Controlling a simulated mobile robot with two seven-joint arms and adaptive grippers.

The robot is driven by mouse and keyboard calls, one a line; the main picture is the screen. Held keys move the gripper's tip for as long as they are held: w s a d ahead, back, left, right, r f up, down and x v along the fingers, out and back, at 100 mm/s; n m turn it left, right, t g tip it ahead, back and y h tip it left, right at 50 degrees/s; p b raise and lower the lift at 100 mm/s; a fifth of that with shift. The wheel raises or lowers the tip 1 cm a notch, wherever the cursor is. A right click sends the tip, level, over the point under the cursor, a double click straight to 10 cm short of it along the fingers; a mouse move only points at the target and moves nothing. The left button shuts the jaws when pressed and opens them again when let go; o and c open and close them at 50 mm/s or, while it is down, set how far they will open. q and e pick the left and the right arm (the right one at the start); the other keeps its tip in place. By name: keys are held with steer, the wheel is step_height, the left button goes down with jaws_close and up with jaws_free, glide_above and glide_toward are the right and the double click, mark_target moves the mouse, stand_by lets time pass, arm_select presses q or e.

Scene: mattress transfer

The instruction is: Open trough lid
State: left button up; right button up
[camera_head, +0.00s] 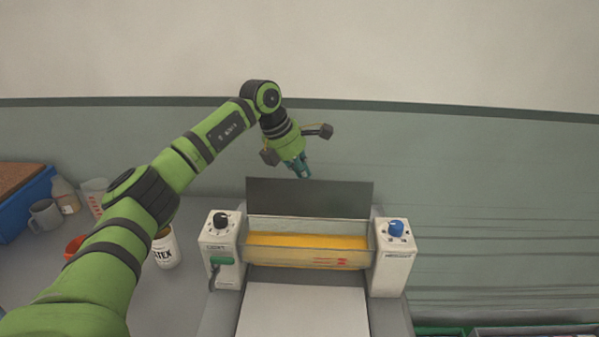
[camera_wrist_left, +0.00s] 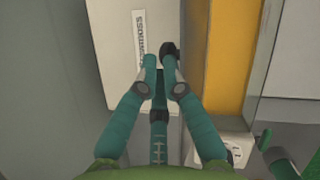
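The trough (camera_head: 305,262) has clear walls and holds something orange-yellow. It sits between two pale control boxes. A dark grey panel, seemingly the lid (camera_head: 275,198), stands upright behind the open trough. My left gripper (camera_head: 305,172) points down just at the panel's top edge in the head view; whether it touches cannot be told. In the left wrist view its teal fingers (camera_wrist_left: 158,62) are close together with a narrow gap. A grip on the lid cannot be made out. The orange contents (camera_wrist_left: 234,50) show right of the fingers.
The left control box (camera_head: 221,250) has a black knob, the right one (camera_head: 394,257) a blue knob. A pale flat plate (camera_head: 302,310) lies in front. A white labelled tin (camera_head: 166,250), a grey mug (camera_head: 45,214) and a blue crate (camera_head: 20,210) stand left.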

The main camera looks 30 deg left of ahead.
arm_select(q)
steer(key=shift+o, duration=1.3)
steer(key=f, duration=0.2)
steer(key=shift+s+d+f+g, duration=0.2)
steer(key=shift+d+f+g, duration=0.15)
steer(key=shift+f+g, duration=0.05)
steer(key=shift+w+d+f, duration=0.2)
steer(key=shift+w, duration=0.35)
steer(key=shift+s+a+r, duration=0.15)
steer(key=shift+a+r, duration=0.1)
steer(key=shift+r, duration=0.25)
steer(key=v, duration=1.1)
steer(key=shift+d, duration=0.15)
steer(key=shift+r, duration=0.15)
